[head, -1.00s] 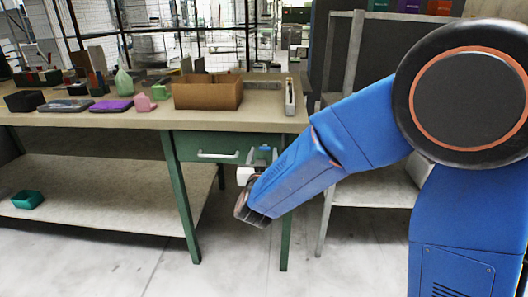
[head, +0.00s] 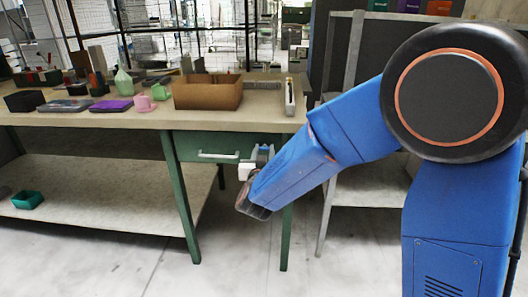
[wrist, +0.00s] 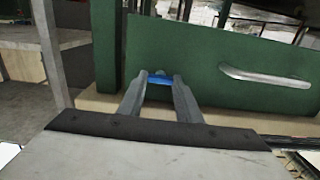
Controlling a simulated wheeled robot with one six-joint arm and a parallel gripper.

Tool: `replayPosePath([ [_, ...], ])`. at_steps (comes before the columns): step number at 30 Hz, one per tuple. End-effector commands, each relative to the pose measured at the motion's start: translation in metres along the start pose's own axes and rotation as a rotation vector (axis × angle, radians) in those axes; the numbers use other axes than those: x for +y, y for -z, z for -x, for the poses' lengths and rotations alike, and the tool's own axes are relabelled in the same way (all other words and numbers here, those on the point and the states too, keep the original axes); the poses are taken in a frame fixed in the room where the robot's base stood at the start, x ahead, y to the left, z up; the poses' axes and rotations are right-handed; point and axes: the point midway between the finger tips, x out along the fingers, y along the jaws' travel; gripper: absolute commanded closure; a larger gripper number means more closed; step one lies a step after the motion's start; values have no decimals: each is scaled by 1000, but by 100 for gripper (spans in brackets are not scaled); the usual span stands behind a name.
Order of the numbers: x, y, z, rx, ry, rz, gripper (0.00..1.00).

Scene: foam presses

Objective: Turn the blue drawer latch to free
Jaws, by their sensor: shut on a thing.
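The blue drawer latch (wrist: 160,79) shows in the wrist view as a small blue piece between my fingertips, at the edge of the green drawer front (wrist: 215,50). My gripper (wrist: 161,82) is shut on it, a finger on each side. In the head view the latch (head: 264,149) is a small blue spot at the right end of the drawer front (head: 190,144), beside the end of my arm. My gripper is mostly hidden there by my wrist. The fingers cover part of the latch, so its exact angle is hard to tell.
A pale bar handle (head: 218,155) is on the drawer, left of the latch. The workbench (head: 140,118) above carries a brown box (head: 208,95), a pink mug (head: 143,103) and several small items. A grey shelf rack (head: 370,190) stands behind my arm.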

Motion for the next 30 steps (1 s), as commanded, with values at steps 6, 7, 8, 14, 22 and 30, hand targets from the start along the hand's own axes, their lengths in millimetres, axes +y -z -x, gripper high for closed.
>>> replayPosePath([
  [6, 0, 0, 0, 0, 0, -68, 91],
  [7, 0, 0, 0, 0, 0, -84, 91],
  [8, 0, 0, 0, 0, 0, -103, 91],
  [14, 1, 0, 0, 0, 0, -260, 91],
  [22, 2, 0, 0, 0, 0, -517, 91],
  [30, 3, -1, 0, 0, 0, -774, 91],
])
